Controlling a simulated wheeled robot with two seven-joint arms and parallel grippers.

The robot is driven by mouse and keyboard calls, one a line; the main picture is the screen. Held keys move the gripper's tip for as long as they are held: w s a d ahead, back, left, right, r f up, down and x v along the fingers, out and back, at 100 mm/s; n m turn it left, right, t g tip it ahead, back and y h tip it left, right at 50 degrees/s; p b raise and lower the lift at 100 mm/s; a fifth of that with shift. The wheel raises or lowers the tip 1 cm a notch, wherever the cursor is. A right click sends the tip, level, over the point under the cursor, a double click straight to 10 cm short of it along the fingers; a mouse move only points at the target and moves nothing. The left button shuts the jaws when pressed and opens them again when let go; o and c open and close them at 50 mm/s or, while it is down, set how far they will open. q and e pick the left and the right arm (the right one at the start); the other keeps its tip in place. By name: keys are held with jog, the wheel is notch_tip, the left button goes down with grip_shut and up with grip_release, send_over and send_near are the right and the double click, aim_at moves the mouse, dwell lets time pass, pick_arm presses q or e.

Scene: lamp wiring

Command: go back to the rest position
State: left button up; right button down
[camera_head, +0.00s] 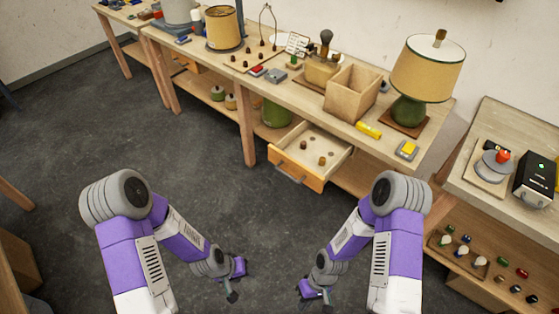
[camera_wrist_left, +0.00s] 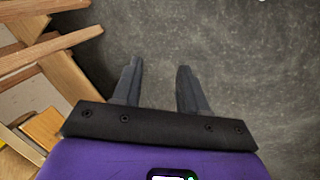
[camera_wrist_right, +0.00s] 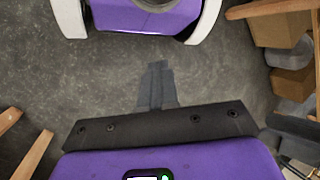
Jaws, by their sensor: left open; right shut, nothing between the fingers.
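My left gripper (camera_head: 235,283) hangs low over the dark floor, in front of the workbench. In the left wrist view its fingers (camera_wrist_left: 157,85) are apart with only floor between them, so it is open and empty. My right gripper (camera_head: 315,295) hangs over the floor at about the same height, to the right of the left one. In the right wrist view its fingers (camera_wrist_right: 157,82) are together with nothing between them. Both grippers are clear of the bench and touch nothing that I can see.
The workbench (camera_head: 300,95) holds a lamp with a cream shade (camera_head: 428,68), a wooden box (camera_head: 352,92) and a yellow tool (camera_head: 369,130). An open drawer (camera_head: 297,178) with small brown parts sticks out towards me. A side table (camera_head: 505,170) stands right. The floor (camera_head: 120,130) at left is free.

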pick_arm(q)
jog(key=shift+w, duration=0.1)
pick_arm(e)
jog(key=shift+w, duration=0.15)
pick_arm(q)
jog(key=shift+n+g, duration=0.3)
jog(key=s, duration=0.1)
jog(key=s+d+f, duration=0.2)
jog(key=s, duration=0.1)
jog(key=shift+s+f, duration=0.1)
jog(key=shift+f, duration=0.15)
pick_arm(e)
jog(key=w+m+t, duration=0.1)
jog(key=m, duration=0.1)
jog(key=w+d+r+m+t, duration=0.1)
jog(key=m+t, duration=0.1)
jog(key=w+m+t, duration=0.1)
jog(key=m, duration=0.1)
jog(key=shift+w+d+r+t, duration=0.2)
jog(key=shift+d+r+t, duration=0.15)
jog(key=shift+d+t, duration=0.05)
